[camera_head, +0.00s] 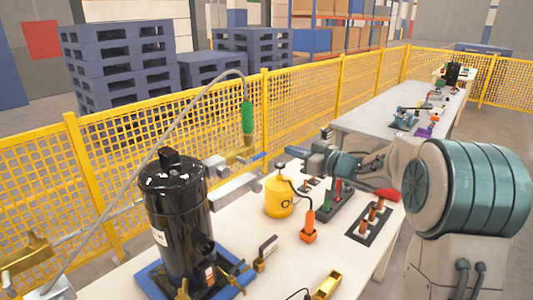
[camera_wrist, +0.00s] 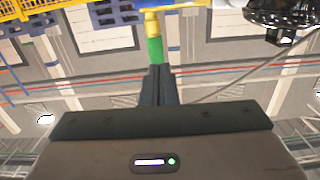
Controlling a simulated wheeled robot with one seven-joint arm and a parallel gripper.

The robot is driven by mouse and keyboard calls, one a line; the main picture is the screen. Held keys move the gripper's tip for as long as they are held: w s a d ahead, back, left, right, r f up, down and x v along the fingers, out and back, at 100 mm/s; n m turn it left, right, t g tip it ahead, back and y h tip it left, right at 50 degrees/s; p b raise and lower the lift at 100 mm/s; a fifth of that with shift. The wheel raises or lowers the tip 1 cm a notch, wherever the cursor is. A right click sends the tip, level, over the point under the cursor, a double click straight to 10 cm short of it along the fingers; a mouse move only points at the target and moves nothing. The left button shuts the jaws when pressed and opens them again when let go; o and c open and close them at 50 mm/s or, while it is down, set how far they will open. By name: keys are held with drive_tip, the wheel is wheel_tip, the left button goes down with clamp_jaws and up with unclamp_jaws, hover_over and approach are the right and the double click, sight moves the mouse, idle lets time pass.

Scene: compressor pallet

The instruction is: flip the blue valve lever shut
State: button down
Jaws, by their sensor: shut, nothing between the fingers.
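The blue valve lever (camera_head: 273,156) sticks out to the right from a brass valve (camera_head: 246,151) below the green hose sleeve (camera_head: 248,117). It lies roughly level in the head view. My gripper (camera_head: 292,150) is just right of the lever's free end; whether they touch I cannot tell. In the wrist view my gripper's dark fingers (camera_wrist: 158,70) are together and empty. They point at the green sleeve (camera_wrist: 155,50), with the brass-yellow fitting (camera_wrist: 151,25) beyond it. A bit of blue, probably the lever (camera_wrist: 146,3), shows at the top edge.
A black compressor (camera_head: 178,225) stands on a blue base at the front left. A yellow bottle (camera_head: 278,197), an orange tool (camera_head: 309,228) and tool racks (camera_head: 368,221) stand on the white table (camera_head: 240,213) below my arm. A yellow mesh fence (camera_head: 210,140) runs behind.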

drive_tip(key=shift+a, duration=0.1)
drive_tip(key=p, duration=0.2)
hover_over(264, 153)
drive_tip(key=s, duration=0.4)
drive_tip(key=shift+w+d+f, duration=0.15)
drive_tip(key=shift+d+f, duration=0.05)
drive_tip(key=shift+f, duration=0.95)
drive_tip(key=shift+w+d+f, duration=0.15)
drive_tip(key=shift+f, duration=0.95)
drive_tip(key=shift+a+p, duration=0.15)
drive_tip(key=shift+p, duration=0.35)
